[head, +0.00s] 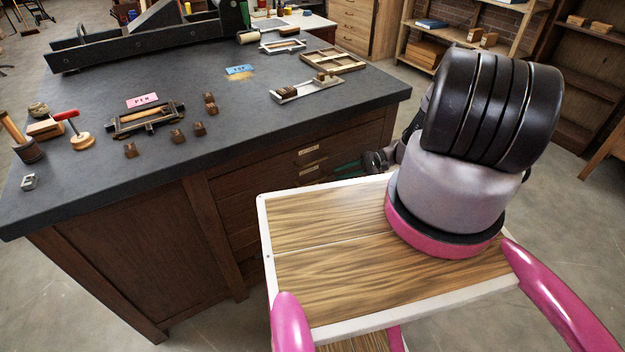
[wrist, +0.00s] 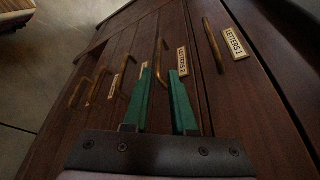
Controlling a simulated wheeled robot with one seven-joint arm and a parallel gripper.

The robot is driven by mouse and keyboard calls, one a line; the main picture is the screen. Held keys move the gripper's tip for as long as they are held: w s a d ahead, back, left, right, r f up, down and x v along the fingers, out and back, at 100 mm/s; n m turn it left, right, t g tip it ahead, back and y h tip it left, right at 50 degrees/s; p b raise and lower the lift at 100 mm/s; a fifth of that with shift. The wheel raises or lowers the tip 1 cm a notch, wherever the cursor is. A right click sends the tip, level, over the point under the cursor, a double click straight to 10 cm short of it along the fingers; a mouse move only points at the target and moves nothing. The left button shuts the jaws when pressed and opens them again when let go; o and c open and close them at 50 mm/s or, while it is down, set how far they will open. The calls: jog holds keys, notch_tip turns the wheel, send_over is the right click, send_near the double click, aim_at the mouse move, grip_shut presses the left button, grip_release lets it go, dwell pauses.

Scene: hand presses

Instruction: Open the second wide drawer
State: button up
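The wide drawers are on the front of the dark wooden workbench cabinet, and their fronts look shut. In the wrist view the drawer marked Letters 1 (wrist: 236,43) is at the right. The second wide drawer (wrist: 174,25) lies to its left, with a brass pull handle (wrist: 161,48) and a label plate (wrist: 183,61). My gripper (wrist: 163,72) has its two green fingers apart and empty. The handle shows between the fingertips in the picture; whether it is within their reach in depth I cannot tell. In the head view my gripper (head: 343,167) is beside the drawer fronts, partly hidden by my arm.
The dark benchtop (head: 260,120) overhangs the drawers and holds small type blocks, trays and a composing frame (head: 145,118). More handles, such as one at the left (wrist: 100,85), line the cabinet in the wrist view. Shelves (head: 470,45) stand behind at the right. Floor is clear around the bench.

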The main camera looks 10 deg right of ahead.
aim_at(318, 180)
jog(key=x, duration=1.1)
grip_shut()
jog(key=shift+d, duration=0.15)
dwell(1.1)
